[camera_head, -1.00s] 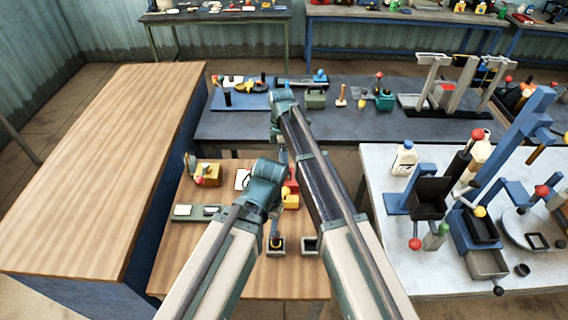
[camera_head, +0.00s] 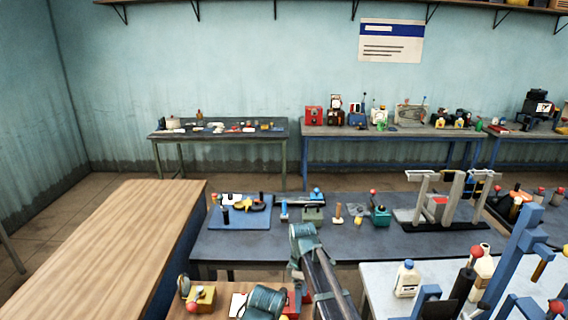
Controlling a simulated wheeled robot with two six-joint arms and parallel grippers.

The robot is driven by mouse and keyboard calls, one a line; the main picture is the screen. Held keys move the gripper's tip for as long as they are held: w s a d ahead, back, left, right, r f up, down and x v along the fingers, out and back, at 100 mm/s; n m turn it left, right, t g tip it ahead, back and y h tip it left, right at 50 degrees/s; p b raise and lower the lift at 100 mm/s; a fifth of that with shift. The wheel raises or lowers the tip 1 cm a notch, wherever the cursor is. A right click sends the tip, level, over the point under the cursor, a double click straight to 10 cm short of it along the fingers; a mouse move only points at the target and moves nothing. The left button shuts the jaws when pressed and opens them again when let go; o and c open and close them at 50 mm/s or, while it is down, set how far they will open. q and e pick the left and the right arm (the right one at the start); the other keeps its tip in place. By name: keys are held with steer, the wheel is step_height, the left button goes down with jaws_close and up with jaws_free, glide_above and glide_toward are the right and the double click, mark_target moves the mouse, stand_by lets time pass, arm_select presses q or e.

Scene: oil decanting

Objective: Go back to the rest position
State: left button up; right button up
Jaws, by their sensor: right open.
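My right arm reaches up from the bottom edge to its teal joint at the centre. My right gripper (camera_head: 297,277) hangs below that joint, mostly hidden by the arm, near the far edge of the small wooden table (camera_head: 220,307). It is open, and I see nothing held in it. Of my left arm only a teal joint shows at the bottom edge. My left gripper is below the picture.
A dark workbench (camera_head: 260,238) with a blue board (camera_head: 240,216) and small tools lies ahead. A long wooden counter (camera_head: 110,245) is at left. A pale table (camera_head: 380,280) at right bears a white bottle (camera_head: 407,279) and blue stands. Floor shows behind the workbench.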

steer(key=s+d+m+t, duration=0.2)
steer(key=s+d+m, duration=1)
steer(key=s+m, duration=0.25)
arm_select(q)
step_height(320, 180, down, 10)
steer(key=b, duration=1)
arm_select(e)
steer(key=s+a+f+n+h, duration=0.1)
steer(key=s+a+f+n, duration=0.2)
steer(key=a+f, duration=0.7)
steer(key=s+a, duration=0.1)
steer(key=s, duration=0.1)
steer(key=shift+s+n+g, duration=0.35)
steer(key=shift+g, duration=0.05)
arm_select(q)
steer(key=shift+s, duration=0.1)
arm_select(e)
steer(key=shift+a, duration=0.1)
